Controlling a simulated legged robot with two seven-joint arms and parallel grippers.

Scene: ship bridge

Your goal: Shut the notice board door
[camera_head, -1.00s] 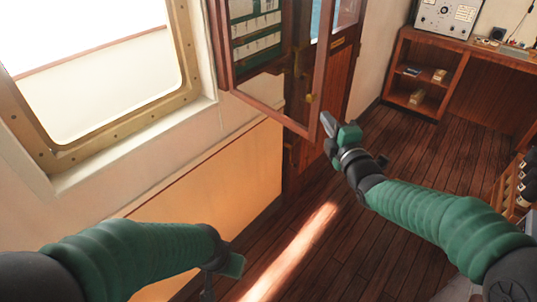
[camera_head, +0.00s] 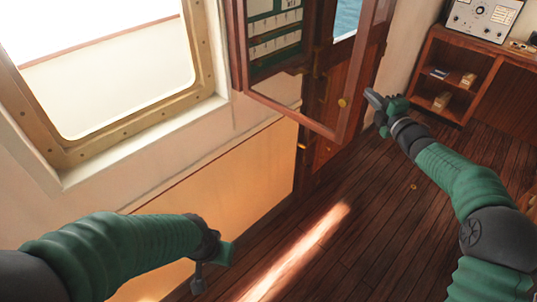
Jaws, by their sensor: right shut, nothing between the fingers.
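The notice board (camera_head: 262,46) hangs on the wall right of the window, with papers on a green backing. Its wood-framed glazed door (camera_head: 293,115) stands open, swung out from the wall. The door's free upright edge (camera_head: 359,75) is on the right. My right gripper (camera_head: 371,97) is shut and empty, just right of that free edge near its lower end. I cannot tell whether it touches the frame. My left gripper (camera_head: 199,282) hangs low at the bottom, well away from the door; its fingers are too unclear to judge.
A brass-framed window (camera_head: 200,70) fills the upper left. A wooden door (camera_head: 322,150) with brass fittings stands behind the board's door. A desk with shelves (camera_head: 437,85) and an instrument box (camera_head: 483,18) are at upper right.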

